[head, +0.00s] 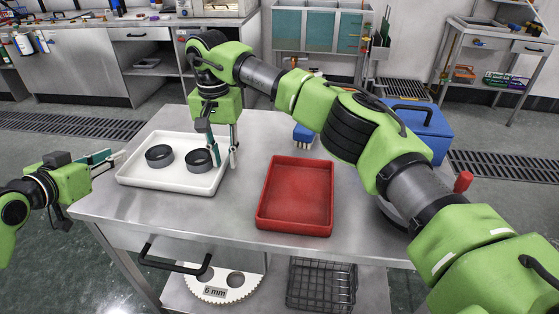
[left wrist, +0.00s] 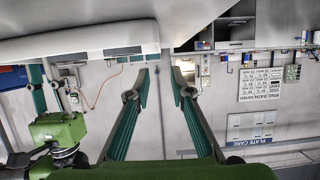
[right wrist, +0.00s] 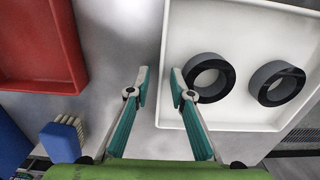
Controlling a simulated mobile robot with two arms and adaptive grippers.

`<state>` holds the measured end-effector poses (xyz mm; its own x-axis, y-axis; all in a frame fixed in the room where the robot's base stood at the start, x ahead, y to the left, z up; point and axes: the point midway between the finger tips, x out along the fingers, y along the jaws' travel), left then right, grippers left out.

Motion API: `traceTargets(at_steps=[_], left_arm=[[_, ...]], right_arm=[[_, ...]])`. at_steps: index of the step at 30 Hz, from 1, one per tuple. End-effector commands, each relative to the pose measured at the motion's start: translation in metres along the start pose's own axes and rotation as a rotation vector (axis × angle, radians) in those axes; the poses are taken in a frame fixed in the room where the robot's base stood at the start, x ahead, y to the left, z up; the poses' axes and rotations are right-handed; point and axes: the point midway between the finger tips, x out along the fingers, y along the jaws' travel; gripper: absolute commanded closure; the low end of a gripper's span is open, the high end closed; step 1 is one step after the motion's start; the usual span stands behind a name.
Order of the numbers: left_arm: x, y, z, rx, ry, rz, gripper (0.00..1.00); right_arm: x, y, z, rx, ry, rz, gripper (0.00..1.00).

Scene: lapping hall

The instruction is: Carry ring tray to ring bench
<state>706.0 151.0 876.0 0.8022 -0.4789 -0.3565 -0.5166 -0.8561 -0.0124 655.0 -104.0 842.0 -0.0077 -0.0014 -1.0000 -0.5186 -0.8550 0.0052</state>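The ring tray is a shallow white tray (head: 148,177) on the left of the steel table. Two dark rings (head: 159,156) lie in it side by side; they also show in the right wrist view (right wrist: 209,77). My right gripper (head: 224,158) points down at the tray's right side. In the right wrist view its open fingertips (right wrist: 159,78) lie either side of the tray's wall; I cannot tell whether they touch. My left gripper (head: 108,160) is open and empty beside the tray's left end.
A bare red tray (head: 295,196) lies mid-table. A blue box (head: 425,128) stands at the back right, and a blue-handled brush (head: 303,136) lies behind the red tray. A wire basket (head: 320,285) is on the lower shelf. Benches (head: 180,60) line the back wall.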

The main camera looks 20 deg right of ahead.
Motion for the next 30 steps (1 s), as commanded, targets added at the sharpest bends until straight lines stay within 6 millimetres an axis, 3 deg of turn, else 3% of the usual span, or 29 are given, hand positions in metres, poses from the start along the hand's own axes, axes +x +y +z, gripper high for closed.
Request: traceTargets(at_steps=[9, 15, 30], left_arm=[[0.0, 0.0, -0.001, 0.001, 0.002, 0.0, 0.79], [0.0, 0.0, -0.001, 0.001, 0.002, 0.0, 0.79], [0.0, 0.0, -0.002, 0.001, 0.003, 0.0, 0.79]], right_arm=[[-0.072, -0.001, -0.001, 0.003, 0.009, -0.008, 0.79], [-0.101, 0.0, -0.001, 0.003, 0.01, -0.008, 0.79], [-0.111, 0.001, -0.001, 0.002, 0.009, -0.008, 0.79]])
